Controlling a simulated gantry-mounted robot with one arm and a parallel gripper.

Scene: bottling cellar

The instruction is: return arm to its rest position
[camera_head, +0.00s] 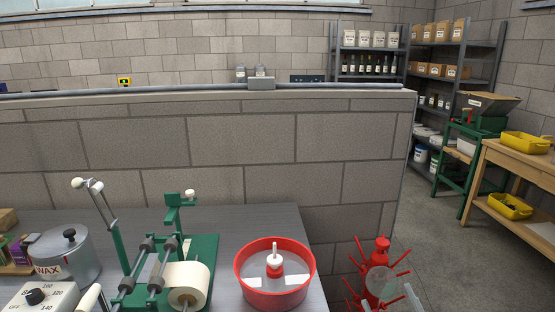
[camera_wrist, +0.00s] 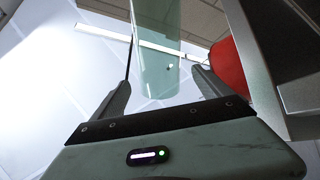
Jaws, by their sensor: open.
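My gripper (camera_wrist: 162,90) is open in the wrist view, with one dark finger at each side. A pale green, see-through glass piece (camera_wrist: 155,45), apparently a bottle, shows between and beyond the fingers. I cannot tell whether a finger touches it. In the head view, a red bottle tree (camera_head: 381,247) with several pegs stands at the lower right, past the bench end. A clear round glass shape (camera_head: 383,281) shows at its front, seemingly a bottle end-on.
The grey bench (camera_head: 228,240) holds a wax pot (camera_head: 67,262), a green labelling device (camera_head: 205,246) and a red basin (camera_head: 243,280). A block wall (camera_head: 240,145) stands behind. In the wrist view, a grey edge (camera_wrist: 290,90) and a red curved surface (camera_wrist: 228,65) lie close right.

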